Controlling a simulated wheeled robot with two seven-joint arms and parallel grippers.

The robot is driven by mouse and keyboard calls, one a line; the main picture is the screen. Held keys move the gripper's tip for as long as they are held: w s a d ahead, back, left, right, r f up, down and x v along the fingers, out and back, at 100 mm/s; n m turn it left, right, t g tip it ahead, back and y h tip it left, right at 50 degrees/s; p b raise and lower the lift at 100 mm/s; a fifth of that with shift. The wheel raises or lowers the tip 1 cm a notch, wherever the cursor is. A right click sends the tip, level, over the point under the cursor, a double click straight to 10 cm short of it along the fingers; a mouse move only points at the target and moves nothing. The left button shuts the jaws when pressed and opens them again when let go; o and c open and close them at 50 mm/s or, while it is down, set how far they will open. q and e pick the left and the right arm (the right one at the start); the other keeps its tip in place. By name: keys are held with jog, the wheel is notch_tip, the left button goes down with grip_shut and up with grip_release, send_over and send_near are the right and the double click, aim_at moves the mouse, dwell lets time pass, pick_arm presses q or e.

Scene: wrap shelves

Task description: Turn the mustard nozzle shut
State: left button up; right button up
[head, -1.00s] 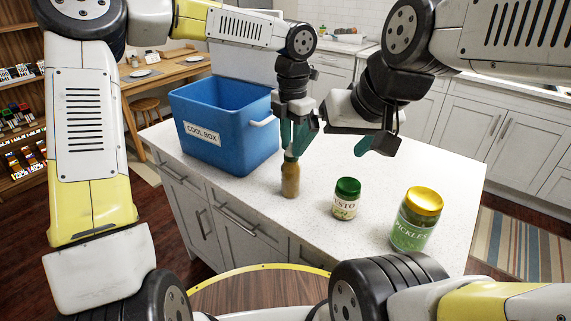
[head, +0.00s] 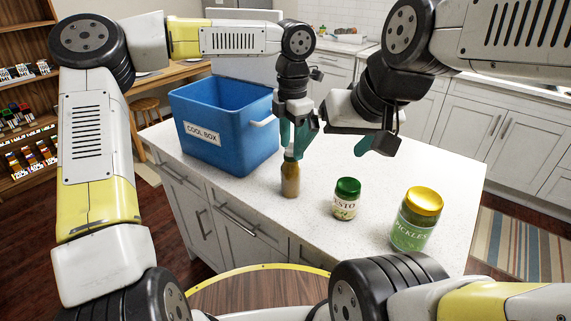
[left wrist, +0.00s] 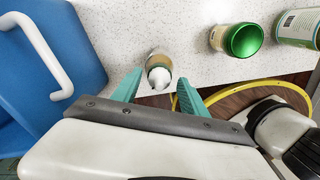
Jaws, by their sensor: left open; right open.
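The mustard bottle (head: 290,180) stands upright on the white counter, brown with a pale nozzle at its top. In the left wrist view the nozzle (left wrist: 160,77) shows from above, between and just beyond the green fingertips. My left gripper (head: 294,150) is open, pointing down over the bottle's top, with its fingers to either side of the nozzle. In the left wrist view its fingers (left wrist: 157,86) are spread and hold nothing. Whether they touch the nozzle I cannot tell. My right gripper (head: 372,143) is open and empty above the counter, to the right of the left one.
A blue cool box (head: 222,128) stands left of the bottle. A pesto jar (head: 346,200) with a green lid and a pickles jar (head: 416,220) with a yellow lid stand to the right. The counter's right rear part (head: 430,170) is clear.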

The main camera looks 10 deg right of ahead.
pick_arm(q)
jog(key=shift+r, duration=0.1)
dwell(0.4)
jog(key=shift+r, duration=3.4)
